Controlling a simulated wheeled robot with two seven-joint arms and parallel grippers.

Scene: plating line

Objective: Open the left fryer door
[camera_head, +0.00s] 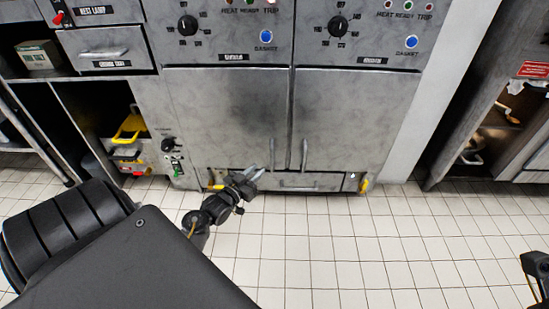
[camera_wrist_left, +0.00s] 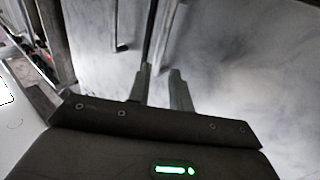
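The left fryer door (camera_head: 225,110) is a grey metal panel that looks closed. Its vertical bar handle (camera_head: 272,152) is near its right edge. My left gripper (camera_head: 256,171) is low in front of this door, close to the handle's lower end. In the left wrist view its two fingers (camera_wrist_left: 161,85) stand apart with a gap between them. A grey bar, apparently the handle (camera_wrist_left: 168,35), runs down toward this gap; I cannot tell whether the fingers touch it. A dark part at the right edge of the head view may be my right gripper (camera_head: 538,272); its fingers are unclear.
The right fryer door (camera_head: 355,115) is closed, with its own handle (camera_head: 304,153) beside the left one. Knobs and blue buttons are above. An open bay with a yellow-handled item (camera_head: 129,128) is at left. The tiled floor (camera_head: 370,240) in front is clear.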

